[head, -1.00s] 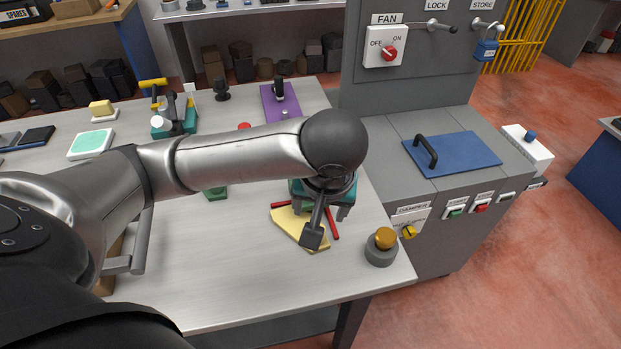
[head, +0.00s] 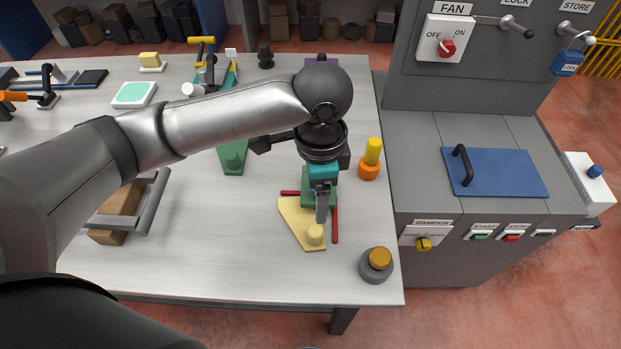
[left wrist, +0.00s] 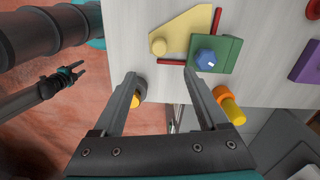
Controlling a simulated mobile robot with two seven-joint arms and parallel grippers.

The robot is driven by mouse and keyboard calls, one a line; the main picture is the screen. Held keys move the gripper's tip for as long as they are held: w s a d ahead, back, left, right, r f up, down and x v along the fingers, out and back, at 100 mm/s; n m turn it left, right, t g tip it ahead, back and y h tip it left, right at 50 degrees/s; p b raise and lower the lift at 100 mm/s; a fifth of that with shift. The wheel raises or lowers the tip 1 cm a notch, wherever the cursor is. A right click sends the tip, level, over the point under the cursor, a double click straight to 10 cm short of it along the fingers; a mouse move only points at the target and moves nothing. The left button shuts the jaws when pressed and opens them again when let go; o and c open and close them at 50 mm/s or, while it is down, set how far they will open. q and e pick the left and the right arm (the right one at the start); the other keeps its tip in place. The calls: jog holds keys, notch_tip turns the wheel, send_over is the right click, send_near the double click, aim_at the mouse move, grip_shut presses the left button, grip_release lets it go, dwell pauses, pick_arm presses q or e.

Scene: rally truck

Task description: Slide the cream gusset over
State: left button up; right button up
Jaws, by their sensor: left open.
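The cream gusset (head: 296,219), a flat angled plate with a round knob, lies on the bench beside thin red rails. It also shows in the left wrist view (left wrist: 190,32). A green block (left wrist: 227,53) with a blue knob stands against its side. My left gripper (head: 321,204) is over the gusset and green block, partly covering them in the head view. In the left wrist view its fingers (left wrist: 162,74) are apart with nothing between them; one tip is near the blue knob. My right gripper (left wrist: 78,70) appears small over the floor, its fingers apart.
A grey button with an amber top (head: 376,264) stands right of the gusset near the bench edge. An orange peg with a yellow top (head: 370,160) stands behind it. A grey machine cabinet (head: 408,165) borders the bench on the right. Bare bench (head: 210,240) lies to the left.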

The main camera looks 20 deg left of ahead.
aim_at(316, 230)
pick_arm(q)
jog(key=shift+f, duration=0.1)
dwell(0.4)
notch_tip(316, 230, down, 15)
jog(key=b, duration=0.2)
jog(key=shift+b, duration=0.4)
grip_shut()
dwell(0.5)
grip_release()
